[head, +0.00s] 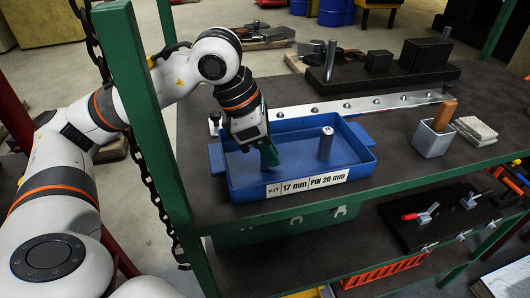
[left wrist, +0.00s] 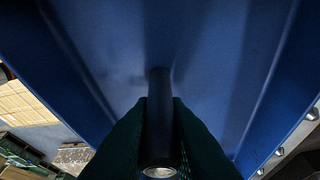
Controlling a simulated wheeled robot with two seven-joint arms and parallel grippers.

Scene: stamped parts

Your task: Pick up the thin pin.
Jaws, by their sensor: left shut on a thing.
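The blue tray (head: 225,180) stands on the dark bench top, with a label on its front reading "KIT 17 mm PIN 20 mm". My left gripper (head: 268,155) reaches down into the tray's left half. In the left wrist view its green fingers (left wrist: 160,125) are shut on a slim round pin (left wrist: 160,90), which points at the blue tray floor. Whether the pin touches the floor is unclear; in the head view the fingers hide it. Another metal pin (head: 325,144) stands upright in the tray's right half, apart from the gripper. My right gripper is out of view.
A metal strip with knobs (head: 345,107) runs behind the tray. A grey cup (head: 432,139) with a wooden-handled thing stands to the right, beside a pale stack (head: 476,131). Dark blocks and a tall pin (head: 330,61) stand behind. A green post (head: 140,110) rises near my left arm.

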